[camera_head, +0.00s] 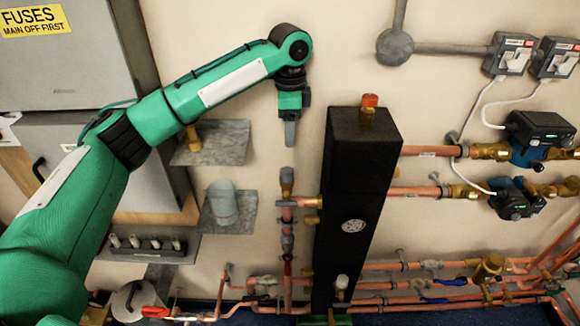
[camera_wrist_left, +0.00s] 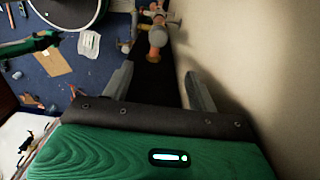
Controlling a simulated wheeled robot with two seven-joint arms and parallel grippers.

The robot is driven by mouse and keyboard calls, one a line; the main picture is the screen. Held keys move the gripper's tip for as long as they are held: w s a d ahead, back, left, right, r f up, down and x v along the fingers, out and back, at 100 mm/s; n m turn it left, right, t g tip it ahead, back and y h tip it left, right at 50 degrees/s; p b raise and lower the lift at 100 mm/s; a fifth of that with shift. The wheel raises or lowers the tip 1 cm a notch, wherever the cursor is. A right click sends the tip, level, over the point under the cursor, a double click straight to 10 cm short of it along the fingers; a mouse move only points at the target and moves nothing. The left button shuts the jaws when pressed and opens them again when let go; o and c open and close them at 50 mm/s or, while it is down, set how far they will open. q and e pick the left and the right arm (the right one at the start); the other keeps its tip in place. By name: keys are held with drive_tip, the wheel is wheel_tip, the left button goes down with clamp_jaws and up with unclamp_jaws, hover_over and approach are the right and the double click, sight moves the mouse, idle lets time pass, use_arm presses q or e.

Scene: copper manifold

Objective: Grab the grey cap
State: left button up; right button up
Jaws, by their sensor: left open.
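The grey cap (camera_head: 287,178) sits upright on top of a vertical copper pipe, left of the black column, in the head view. My left gripper (camera_head: 290,132) points down above it, with a clear gap between. In the left wrist view, the cap (camera_wrist_left: 157,37) shows ahead, between the lines of the two fingers. My left gripper (camera_wrist_left: 158,88) is open there, with nothing between its fingers.
A black column (camera_head: 355,190) with a red-topped valve (camera_head: 368,103) stands just right of the cap. Grey wall shelves (camera_head: 210,143) hold a brass fitting and a pale cup (camera_head: 222,203) to the left. Copper pipes (camera_head: 440,266) run right. The wall is close behind.

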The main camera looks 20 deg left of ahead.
use_arm(q)
drive_tip(key=p, duration=0.1)
hover_over(291, 170)
drive_tip(key=f, duration=0.5)
drive_tip(key=shift+s+a+f, duration=0.15)
drive_tip(key=shift+a+f, duration=0.1)
drive_tip(key=shift+f, duration=0.15)
drive_tip(key=f+p, duration=0.2)
drive_tip(key=shift+d+f, duration=0.2)
drive_tip(key=shift+f, duration=0.15)
wheel_tip(291, 170, down, 2)
drive_tip(key=shift+f+p, duration=0.25)
drive_tip(key=shift+p, duration=0.2)
drive_tip(key=shift+f, duration=0.5)
drive_tip(key=c, duration=1)
drive_tip(key=shift+c, duration=0.3)
use_arm(e)
drive_tip(key=s+r, duration=0.1)
drive_tip(key=r, duration=0.2)
drive_tip(key=s+r, duration=0.1)
drive_tip(key=shift+s+d+r, duration=0.1)
drive_tip(key=shift+s+r, duration=0.05)
drive_tip(key=shift+s, duration=0.15)
